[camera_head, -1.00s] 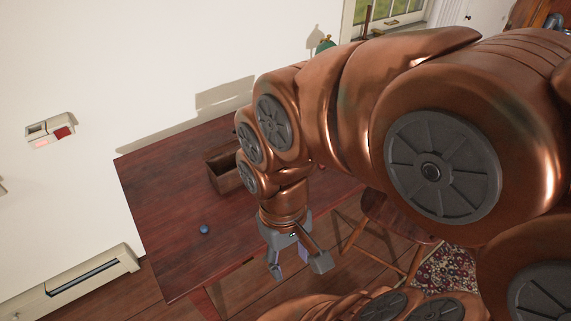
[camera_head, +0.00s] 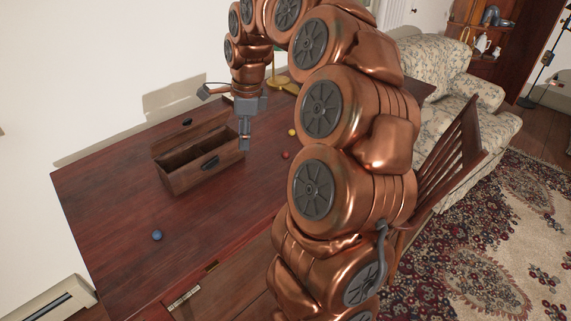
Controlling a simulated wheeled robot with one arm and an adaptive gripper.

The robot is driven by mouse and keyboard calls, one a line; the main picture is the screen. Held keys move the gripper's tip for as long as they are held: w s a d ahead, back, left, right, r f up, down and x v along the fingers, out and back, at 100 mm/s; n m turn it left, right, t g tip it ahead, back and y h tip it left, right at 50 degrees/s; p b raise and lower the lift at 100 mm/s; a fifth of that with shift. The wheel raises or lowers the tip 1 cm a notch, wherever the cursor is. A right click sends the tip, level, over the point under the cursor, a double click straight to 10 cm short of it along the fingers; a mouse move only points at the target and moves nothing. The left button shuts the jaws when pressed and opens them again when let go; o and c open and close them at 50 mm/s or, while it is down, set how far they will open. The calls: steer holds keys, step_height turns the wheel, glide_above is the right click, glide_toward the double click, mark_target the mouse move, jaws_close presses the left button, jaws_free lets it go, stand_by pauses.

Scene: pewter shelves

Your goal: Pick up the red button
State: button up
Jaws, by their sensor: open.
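A small round red button (camera_head: 285,155) lies on the dark wood table (camera_head: 120,200), right of the wooden box and close to my arm's left edge in the picture. My gripper (camera_head: 245,140) points down above the table near the box's right end. It is open and empty, left of the red button in the picture and apart from it. The fingers overlap in this view, so the gap between them is hard to see.
An open wooden box (camera_head: 190,180) with a dark latch stands left of my gripper. A yellow ball (camera_head: 291,132) lies behind the red button. A blue ball (camera_head: 157,235) lies at the front left. A chair (camera_head: 450,155) and sofa (camera_head: 455,100) stand at right.

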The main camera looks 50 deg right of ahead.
mark_target(286, 152)
steer(key=d+f+m+b, duration=0.2)
steer(key=d+f+m, duration=0.25)
steer(key=d, duration=0.35)
steer(key=d+f+m+b, duration=0.1)
steer(key=d+f+m, duration=0.2)
steer(key=d+m, duration=0.4)
steer(key=shift+n+h, duration=0.4)
steer(key=shift+n, duration=0.05)
steer(key=shift+w+d+f, duration=0.25)
steer(key=shift+f, duration=1)
steer(key=shift+w+d+f, duration=0.2)
steer(key=shift+f, duration=1)
steer(key=shift+w+d+f, duration=0.25)
steer(key=shift+f, duration=1)
steer(key=c, duration=0.8)
steer(key=shift+r, duration=0.1)
steer(key=shift+c, duration=0.2)
steer(key=shift+r, duration=1.5)
steer(key=shift+a+r, duration=0.15)
steer(key=shift+r, duration=0.05)
steer(key=s+a, duration=0.1)
steer(key=a, duration=0.4)
steer(key=s+a+r, duration=0.1)
steer(key=a, duration=0.4)
steer(key=a+b, duration=0.1)
steer(key=a, duration=0.4)
steer(key=shift+s+a+r, duration=0.2)
steer(key=shift+s+a, duration=0.05)
steer(key=shift+s, duration=0.15)
